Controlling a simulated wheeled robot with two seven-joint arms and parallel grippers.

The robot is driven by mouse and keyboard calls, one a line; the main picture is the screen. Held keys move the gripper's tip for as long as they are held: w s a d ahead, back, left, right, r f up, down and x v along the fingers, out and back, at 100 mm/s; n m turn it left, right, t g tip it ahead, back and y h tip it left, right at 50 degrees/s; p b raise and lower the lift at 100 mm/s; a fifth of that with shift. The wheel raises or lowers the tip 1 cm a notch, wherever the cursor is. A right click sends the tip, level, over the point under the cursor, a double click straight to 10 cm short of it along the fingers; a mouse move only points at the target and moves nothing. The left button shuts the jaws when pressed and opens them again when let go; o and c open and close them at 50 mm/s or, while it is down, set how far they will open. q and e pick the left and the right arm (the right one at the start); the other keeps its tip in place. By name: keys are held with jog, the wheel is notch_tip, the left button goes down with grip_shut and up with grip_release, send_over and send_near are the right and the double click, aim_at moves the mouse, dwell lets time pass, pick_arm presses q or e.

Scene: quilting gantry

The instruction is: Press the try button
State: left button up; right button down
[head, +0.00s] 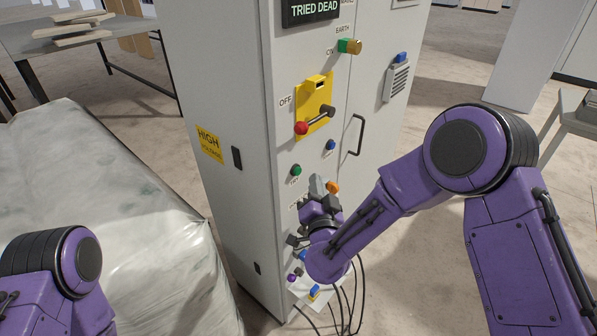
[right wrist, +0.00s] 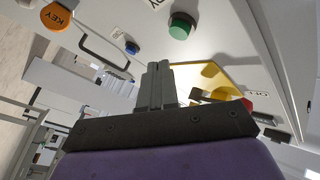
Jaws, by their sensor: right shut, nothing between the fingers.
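The try button is a round green button (head: 295,170) on the front of the grey cabinet, below the yellow OFF plate. It also shows at the top of the right wrist view (right wrist: 181,25), with part of its lettering cut off. My right gripper (head: 317,184) is shut and empty, its fingers pointing up in front of the cabinet. In the head view the fingertips are just below and right of the green button. In the right wrist view the fingers (right wrist: 158,72) are below and left of it, apart from it. My left gripper is out of view.
An orange KEY knob (head: 333,187) is close beside my right fingers. A red-knobbed lever (head: 302,128) on a yellow plate (head: 314,97), a blue button (head: 330,145) and a door handle (head: 356,135) are above. The display (head: 313,10) reads TRIED DEAD. Black cables (head: 350,300) hang below.

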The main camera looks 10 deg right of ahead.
jog(key=shift+s+d, duration=0.95)
jog(key=shift+s, duration=0.25)
jog(key=s+d+f+n+g, duration=0.1)
jog(key=s+d+f+g, duration=0.2)
jog(key=f, duration=0.4)
jog(key=s+f+g+y, duration=0.1)
jog(key=s+f+g, duration=0.1)
jog(key=s+f, duration=0.3)
jog(key=s+d+f+n+g, duration=0.1)
jog(key=s+d+f+g, duration=0.15)
jog(key=f, duration=0.55)
jog(key=s+d+f+g, duration=0.2)
jog(key=s+f+g, duration=0.1)
jog(key=s, duration=0.5)
jog(key=s+d+f+g+h+b, duration=0.1)
jog(key=s+d+f+g, duration=0.1)
jog(key=s+f, duration=0.4)
jog(key=s+d+f+g+h+b, duration=0.1)
jog(key=s+d+f+g, duration=0.2)
jog(key=s, duration=0.7)
jog(key=shift+f+g, duration=0.35)
jog(key=shift+f, duration=0.45)
